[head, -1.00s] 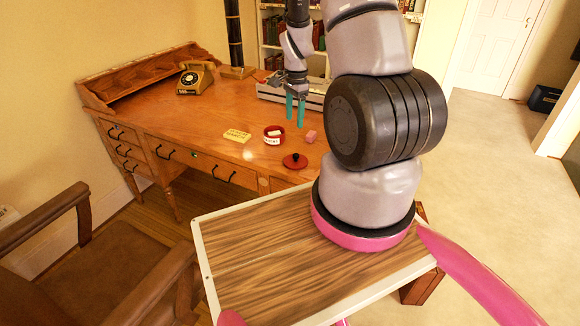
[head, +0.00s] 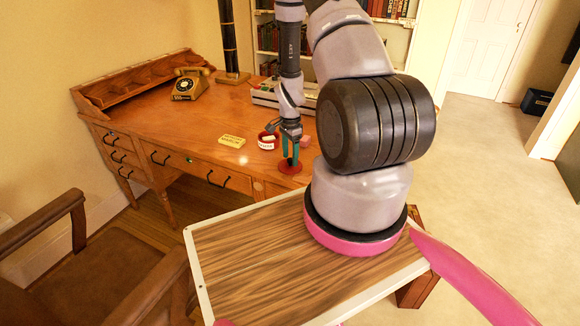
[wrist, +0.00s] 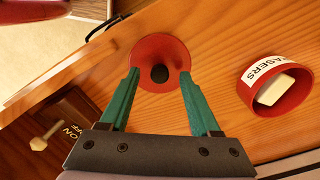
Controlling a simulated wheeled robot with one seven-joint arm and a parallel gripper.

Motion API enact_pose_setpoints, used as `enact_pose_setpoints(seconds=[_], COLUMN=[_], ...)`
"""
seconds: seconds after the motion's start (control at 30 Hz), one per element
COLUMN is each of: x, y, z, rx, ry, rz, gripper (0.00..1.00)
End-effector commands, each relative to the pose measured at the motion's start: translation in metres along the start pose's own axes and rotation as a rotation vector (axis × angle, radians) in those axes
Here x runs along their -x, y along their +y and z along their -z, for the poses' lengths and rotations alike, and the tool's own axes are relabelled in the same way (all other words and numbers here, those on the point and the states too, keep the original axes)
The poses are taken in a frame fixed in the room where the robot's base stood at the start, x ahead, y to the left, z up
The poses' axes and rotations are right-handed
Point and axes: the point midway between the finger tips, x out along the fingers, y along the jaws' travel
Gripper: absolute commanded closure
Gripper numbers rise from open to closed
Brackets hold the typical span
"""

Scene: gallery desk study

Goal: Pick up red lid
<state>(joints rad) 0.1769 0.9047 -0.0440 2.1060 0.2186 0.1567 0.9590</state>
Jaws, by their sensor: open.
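The red lid (head: 290,168) lies on the desk near its front edge. In the wrist view the lid (wrist: 172,50) is a round red disc with a dark knob in its middle. My gripper (head: 290,160) is over the lid with its teal fingers pointing down. In the wrist view my gripper (wrist: 158,78) is open, with the knob lying ahead between the two fingers. The fingers overlap the lid's near rim in that view; whether they touch it I cannot tell.
A red eraser cup (wrist: 284,88) with a white label stands beside the lid, holding a pale block. A yellow card (head: 232,141), a pink block (head: 305,140) and a telephone (head: 190,84) are on the wooden desk (head: 215,115). The desk's front edge is close to the lid.

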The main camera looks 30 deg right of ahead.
Motion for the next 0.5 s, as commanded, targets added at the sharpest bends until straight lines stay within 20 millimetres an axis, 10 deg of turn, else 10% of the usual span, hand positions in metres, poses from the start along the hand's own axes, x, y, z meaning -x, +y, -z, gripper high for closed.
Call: enact_pose_setpoints(seconds=[0.27,0.43,0.5], x=[-0.0048,-0.0046,-0.0046], y=[0.0001,0.0002,0.0002], z=[0.0001,0.0001,0.0001], rx=[0.0,-0.001,-0.001], ry=[0.0,0.0,0.0], rz=[0.0,0.0,0.0], gripper=[0.36,0.94,1.0])
